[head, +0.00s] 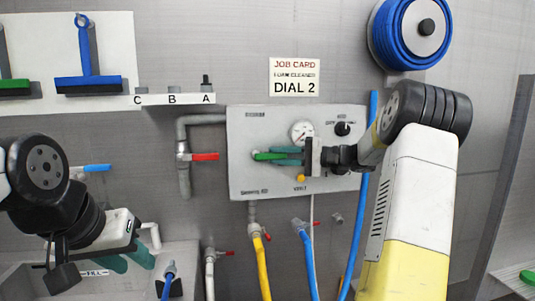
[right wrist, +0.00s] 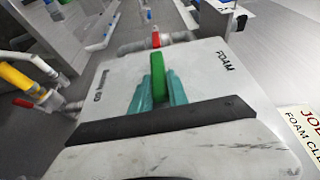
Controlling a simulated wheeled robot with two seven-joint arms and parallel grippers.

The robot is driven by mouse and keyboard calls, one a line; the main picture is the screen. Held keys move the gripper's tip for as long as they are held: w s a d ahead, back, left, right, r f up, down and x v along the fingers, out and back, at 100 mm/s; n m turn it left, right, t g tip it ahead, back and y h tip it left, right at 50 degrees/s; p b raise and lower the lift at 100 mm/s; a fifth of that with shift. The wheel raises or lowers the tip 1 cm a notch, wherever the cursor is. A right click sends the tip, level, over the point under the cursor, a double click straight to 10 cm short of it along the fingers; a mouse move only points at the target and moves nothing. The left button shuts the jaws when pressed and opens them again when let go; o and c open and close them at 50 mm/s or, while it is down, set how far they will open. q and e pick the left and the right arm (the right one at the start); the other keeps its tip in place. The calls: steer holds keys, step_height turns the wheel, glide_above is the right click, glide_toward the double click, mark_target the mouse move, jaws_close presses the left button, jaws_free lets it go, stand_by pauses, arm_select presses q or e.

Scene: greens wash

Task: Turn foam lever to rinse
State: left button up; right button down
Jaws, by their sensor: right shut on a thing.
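The green foam lever (head: 264,156) is on the pale control panel (head: 245,121) in the head view, lying about horizontal. My right gripper (head: 287,156) is in front of the panel with its teal fingers shut on the lever. In the right wrist view the green lever (right wrist: 158,70) stands between the two teal fingers (right wrist: 157,96). The word FOAM shows on the panel to the right of the lever there. Part of the lever is hidden by the fingers. My left gripper (head: 127,260) is at the lower left, empty, its teal fingers apart.
The panel also has a gauge (head: 302,132), a black dial (head: 342,129) and a yellow knob (head: 300,178). A red-handled valve (head: 204,157) is left of it. Yellow (head: 262,265) and blue (head: 308,255) hoses hang below. A job card (head: 294,78) reads DIAL 2.

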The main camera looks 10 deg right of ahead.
steer(key=shift+f, duration=0.15)
stand_by(0.4)
steer(key=c, duration=1.3)
jaws_free()
steer(key=v, duration=0.7)
steer(key=shift+s+d+f, duration=0.1)
steer(key=shift+s+d, duration=0.05)
steer(key=shift+d, duration=0.2)
